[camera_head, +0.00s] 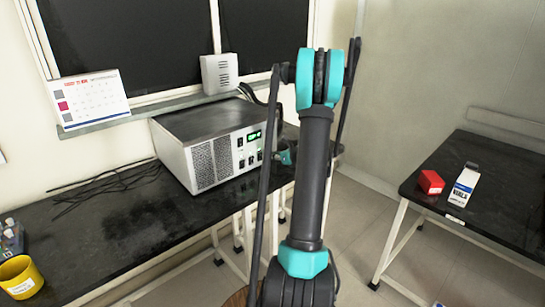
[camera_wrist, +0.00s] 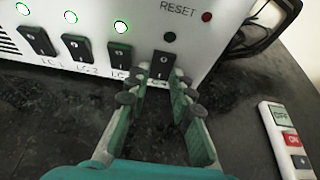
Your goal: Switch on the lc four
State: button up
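The grey-white control box (camera_head: 205,150) stands on the dark bench in the head view. In the wrist view its front panel (camera_wrist: 135,12) shows a row of black rocker switches. Three of them (camera_wrist: 37,40) have bright green lamps (camera_wrist: 120,27) above. The fourth, rightmost switch (camera_wrist: 163,65) has a dark, unlit lamp (camera_wrist: 169,37) above it; its label is hidden, so I take it as lc four by position. My gripper (camera_wrist: 158,88) is open and empty, with its fingertips just in front of and below this switch. Contact cannot be told.
A red button (camera_wrist: 207,17) sits beside the RESET label, right of the fourth lamp. A yellow mug (camera_head: 20,278) stands at the bench's left end. A side table (camera_head: 500,205) holds a red block and carton.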

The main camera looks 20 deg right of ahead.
jog(key=shift+f, duration=0.1)
grip_shut()
jog(key=shift+f+t, duration=0.1)
jog(key=shift+t, duration=0.2)
jog(key=shift+f+t+y, duration=0.2)
jog(key=shift+t+y, duration=0.3)
jog(key=shift+t, duration=0.5)
jog(key=o, duration=0.6)
grip_release()
jog(key=shift+v, duration=3.75)
